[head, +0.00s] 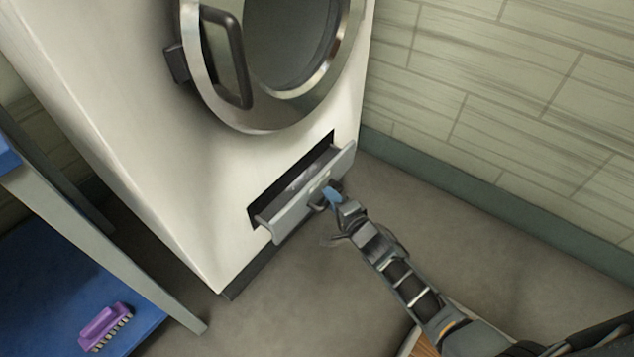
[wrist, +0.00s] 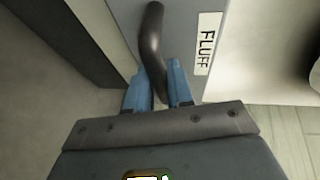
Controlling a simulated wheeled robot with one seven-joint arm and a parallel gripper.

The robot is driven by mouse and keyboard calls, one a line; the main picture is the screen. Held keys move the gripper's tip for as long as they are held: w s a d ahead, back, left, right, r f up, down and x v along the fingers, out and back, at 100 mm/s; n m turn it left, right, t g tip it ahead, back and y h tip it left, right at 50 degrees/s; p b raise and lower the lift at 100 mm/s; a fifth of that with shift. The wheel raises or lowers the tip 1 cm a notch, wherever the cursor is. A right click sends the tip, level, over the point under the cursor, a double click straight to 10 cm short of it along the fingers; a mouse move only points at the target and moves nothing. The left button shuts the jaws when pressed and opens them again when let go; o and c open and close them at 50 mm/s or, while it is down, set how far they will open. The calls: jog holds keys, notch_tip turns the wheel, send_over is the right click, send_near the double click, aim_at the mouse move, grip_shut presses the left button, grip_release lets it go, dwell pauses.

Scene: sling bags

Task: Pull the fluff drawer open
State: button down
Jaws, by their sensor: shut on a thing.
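The fluff drawer (head: 292,207) is a grey-fronted drawer low on the front of a white machine. Its front stands out from the dark slot, so it is partly open, with some pale material visible inside. In the wrist view a white label reading FLUFF (wrist: 206,43) is on the drawer front. A dark curved handle (wrist: 152,40) sticks out beside the label. My gripper (head: 331,196) is at the drawer front. In the wrist view its blue fingertips (wrist: 155,85) are on either side of the handle, shut on it.
The white machine (head: 140,120) has a round door (head: 225,70) with a dark handle above the drawer. A shelf unit (head: 110,245) with a blue surface stands at left, holding a purple brush (head: 104,324). The floor (head: 440,225) right of the drawer is clear up to the wall.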

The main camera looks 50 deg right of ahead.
jog(key=s+p, duration=0.2)
jog(key=s, duration=0.9)
jog(key=shift+d+p, duration=0.15)
jog(key=shift+p, duration=0.25)
jog(key=c, duration=1.1)
grip_release()
jog(key=p+v, duration=0.2)
jog(key=v, duration=0.5)
jog(key=shift+s, duration=0.35)
